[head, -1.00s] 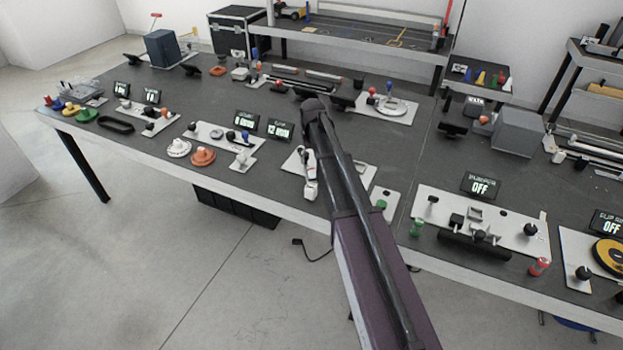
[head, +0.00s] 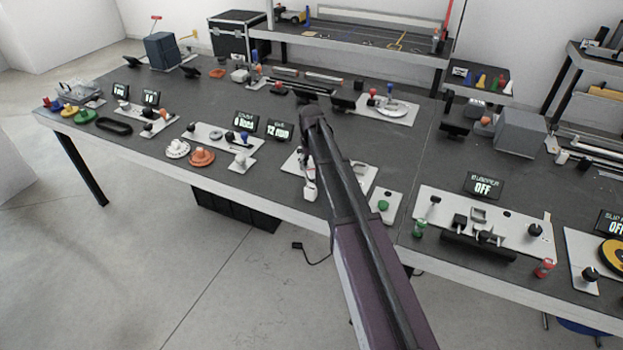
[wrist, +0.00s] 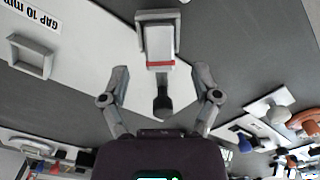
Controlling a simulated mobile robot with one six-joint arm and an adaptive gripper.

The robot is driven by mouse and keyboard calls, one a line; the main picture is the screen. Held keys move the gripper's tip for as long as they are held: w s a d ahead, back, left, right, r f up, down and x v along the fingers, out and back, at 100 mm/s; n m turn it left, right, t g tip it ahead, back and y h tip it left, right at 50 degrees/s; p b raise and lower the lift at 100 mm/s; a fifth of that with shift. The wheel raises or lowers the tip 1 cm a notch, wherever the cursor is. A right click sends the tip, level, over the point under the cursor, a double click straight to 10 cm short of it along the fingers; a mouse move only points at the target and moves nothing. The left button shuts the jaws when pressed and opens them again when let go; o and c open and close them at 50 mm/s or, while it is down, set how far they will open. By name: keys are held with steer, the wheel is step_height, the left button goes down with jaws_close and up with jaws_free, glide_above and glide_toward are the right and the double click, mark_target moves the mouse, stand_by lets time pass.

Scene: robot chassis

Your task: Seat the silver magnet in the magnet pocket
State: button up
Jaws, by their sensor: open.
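A silver-white block with a red band and a black knob, apparently the silver magnet (wrist: 160,50), is in the middle of the wrist view. Its far end lies at a grey U-shaped holder (wrist: 171,17); I cannot tell how deep it sits. A grey rectangular frame, possibly the magnet pocket (wrist: 17,63), stands on the white plate (wrist: 95,60) to the left. It looks empty. My gripper (wrist: 162,70) is open, with one finger on each side of the magnet and its knob. I see no finger touching it. In the head view my arm hides much of this spot.
A gap display (head: 280,131) stands by the plate. A small plate with a green knob (head: 383,206) lies to the right, near the table's front edge (head: 290,218).

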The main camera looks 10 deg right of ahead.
steer(key=shift+f+b, duration=1.15)
steer(key=shift+f, duration=0.3)
jaws_close()
